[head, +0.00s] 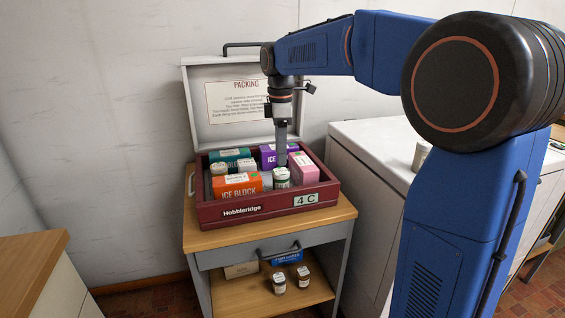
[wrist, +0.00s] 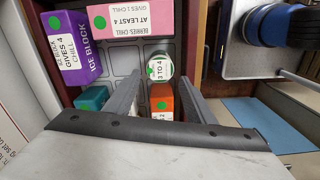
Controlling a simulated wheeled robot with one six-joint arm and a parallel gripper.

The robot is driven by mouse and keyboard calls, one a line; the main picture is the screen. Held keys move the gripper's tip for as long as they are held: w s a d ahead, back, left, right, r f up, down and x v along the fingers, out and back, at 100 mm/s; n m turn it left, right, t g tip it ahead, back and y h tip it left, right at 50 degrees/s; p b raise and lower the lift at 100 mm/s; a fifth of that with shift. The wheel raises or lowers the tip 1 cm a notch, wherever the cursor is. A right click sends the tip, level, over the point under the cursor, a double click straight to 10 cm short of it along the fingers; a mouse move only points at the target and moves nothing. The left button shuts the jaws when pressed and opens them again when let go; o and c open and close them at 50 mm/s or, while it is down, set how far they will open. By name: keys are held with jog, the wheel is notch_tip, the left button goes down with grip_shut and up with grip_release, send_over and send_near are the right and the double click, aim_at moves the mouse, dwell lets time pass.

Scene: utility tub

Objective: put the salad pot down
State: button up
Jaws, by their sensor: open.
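The salad pot is most likely the small jar (head: 282,178) with a pale lid and green band, standing upright in the dark red box (head: 243,206) marked Hobbleridge and 4C. My gripper (head: 282,160) reaches down right above it. In the wrist view my gripper (wrist: 159,74) is open, with one finger either side of the jar (wrist: 160,66), whose lid carries a green dot and a "2 to 4" label. I cannot tell whether the fingers touch it.
In the box are an orange ice block (head: 236,184), a purple one (head: 272,156), a teal one (head: 228,158), a pink carton (head: 304,170) and two other jars. The open lid (head: 230,112) stands behind. More jars (head: 279,283) sit on the lower shelf.

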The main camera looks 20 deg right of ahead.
jog(key=shift+r, duration=0.2)
jog(key=shift+s+d, duration=0.1)
jog(key=shift+s, duration=0.3)
jog(key=s+d+f+m+t, duration=0.15)
jog(key=s+m, duration=0.25)
jog(key=s, duration=0.4)
jog(key=s+d+f+m+t, duration=0.1)
jog(key=s+d+m, duration=0.2)
jog(key=s, duration=0.5)
jog(key=s+d+f+m+t, duration=0.1)
jog(key=s+f+m, duration=0.3)
jog(key=s, duration=0.4)
jog(key=s+d+f+m+t, duration=0.1)
jog(key=s+f+m, duration=0.3)
jog(key=s+f, duration=0.2)
jog(key=s, duration=0.2)
jog(key=shift+s+d+f+m, duration=0.15)
jog(key=shift+s+f+m, duration=0.15)
jog(key=shift+f+m, duration=0.1)
